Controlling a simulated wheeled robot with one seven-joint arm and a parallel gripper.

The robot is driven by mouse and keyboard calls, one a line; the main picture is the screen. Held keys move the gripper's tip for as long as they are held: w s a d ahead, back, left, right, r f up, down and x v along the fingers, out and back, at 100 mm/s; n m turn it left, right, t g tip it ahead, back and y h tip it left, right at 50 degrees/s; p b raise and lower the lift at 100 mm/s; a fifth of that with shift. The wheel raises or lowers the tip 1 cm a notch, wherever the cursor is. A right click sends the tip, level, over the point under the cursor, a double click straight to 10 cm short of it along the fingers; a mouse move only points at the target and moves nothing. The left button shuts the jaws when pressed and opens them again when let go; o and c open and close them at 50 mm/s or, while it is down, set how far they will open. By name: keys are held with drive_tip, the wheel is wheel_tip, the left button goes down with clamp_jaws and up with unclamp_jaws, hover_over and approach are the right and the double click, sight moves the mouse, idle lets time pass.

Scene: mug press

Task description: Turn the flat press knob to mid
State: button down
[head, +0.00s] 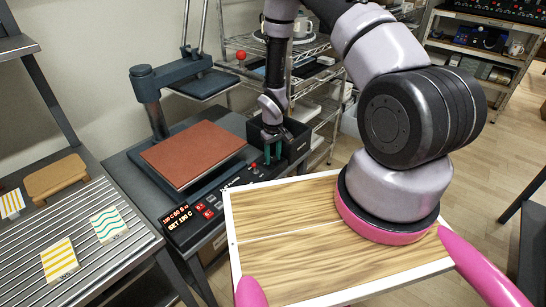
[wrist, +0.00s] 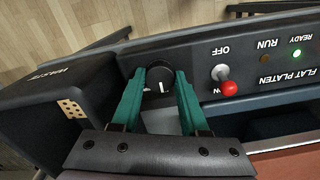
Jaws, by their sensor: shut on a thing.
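The flat press (head: 193,153) stands at the middle left in the head view, with a reddish-brown lower platen and its upper plate swung to the back. Its dark control panel (head: 222,204) runs along the front. My gripper (head: 273,152) reaches down at the panel's right end. In the wrist view the green fingers of my gripper (wrist: 160,92) are shut on the sides of the round black knob (wrist: 159,76). White marks show on and near the knob, but I cannot tell its setting. In the head view the knob is hidden by the fingers.
A red-tipped toggle switch (wrist: 229,88) sits beside the knob, with OFF and ON labels. The green READY light (wrist: 297,53) is lit. A black waste bin (wrist: 72,100) stands close on the knob's other side. A slatted table (head: 75,240) holds patterned pieces.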

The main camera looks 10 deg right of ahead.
idle(0.4)
drive_tip(key=shift+c, duration=2.1)
unclamp_jaws()
wheel_tip(320, 180, up, 11)
drive_tip(key=shift+f, duration=0.1)
wheel_tip(320, 180, up, 15)
drive_tip(key=m+t, duration=0.2)
hover_over(273, 158)
drive_tip(key=w+d, duration=0.1)
drive_tip(key=d, duration=0.1)
wheel_tip(273, 158, up, 12)
drive_tip(key=s+d+r+m+t, duration=0.1)
drive_tip(key=s+d+m, duration=0.1)
drive_tip(key=s, duration=0.1)
drive_tip(key=s+d+r+m+t+y, duration=0.1)
drive_tip(key=s+r+m+t, duration=0.3)
drive_tip(key=s+r, duration=1.5)
drive_tip(key=shift+s+d+y, duration=0.35)
drive_tip(key=shift+s+y, duration=0.15)
drive_tip(key=shift+s, duration=0.25)
